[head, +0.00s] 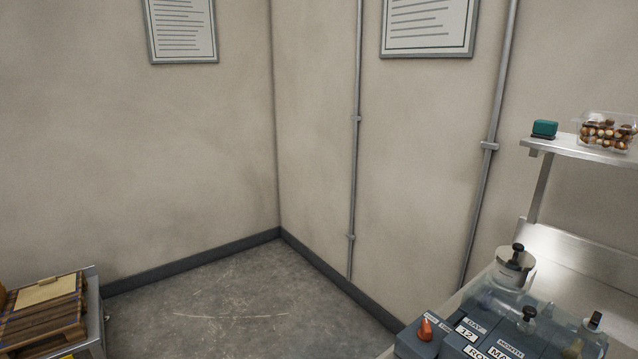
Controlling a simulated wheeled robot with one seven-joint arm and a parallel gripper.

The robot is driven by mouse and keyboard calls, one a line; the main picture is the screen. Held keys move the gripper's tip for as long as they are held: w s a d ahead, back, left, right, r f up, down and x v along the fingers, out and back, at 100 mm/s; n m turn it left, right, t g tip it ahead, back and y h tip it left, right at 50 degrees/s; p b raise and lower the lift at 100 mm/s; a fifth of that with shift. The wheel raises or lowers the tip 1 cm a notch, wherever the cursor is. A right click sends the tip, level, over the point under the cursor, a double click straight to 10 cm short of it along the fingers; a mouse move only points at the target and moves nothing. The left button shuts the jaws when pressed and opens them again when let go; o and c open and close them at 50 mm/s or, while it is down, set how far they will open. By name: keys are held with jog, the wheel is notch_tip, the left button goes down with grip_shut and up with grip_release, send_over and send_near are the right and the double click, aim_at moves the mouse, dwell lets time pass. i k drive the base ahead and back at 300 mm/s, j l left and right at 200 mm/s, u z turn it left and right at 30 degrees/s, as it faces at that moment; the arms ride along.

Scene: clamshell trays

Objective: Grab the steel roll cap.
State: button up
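A round steel cap (514,264) with a black knob on top shows at the lower right. It looks like the steel roll cap and sits upright at the back of a grey labelling machine (418,343). Below the cap is something clear or pale that I cannot make out well. The machine carries an orange knob (425,329) and several white labels, among them "DAY", "12" and "MONTH". The bottom edge of the picture cuts the machine off. My gripper is not in view.
A steel shelf (565,147) above the machine holds a green block (544,128) and a clear clamshell tray (607,131) of round brown and white items. A steel cart (96,312) with stacked brown boards stands at the lower left. The floor (230,305) between is clear.

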aim_at(514, 257)
jog(key=i+j+u, duration=0.1)
jog(key=i, duration=0.35)
jog(key=i+j+u, duration=0.1)
jog(key=i+j, duration=0.15)
jog(key=i, duration=0.25)
jog(key=i+j+u, duration=0.1)
jog(key=i, duration=0.35)
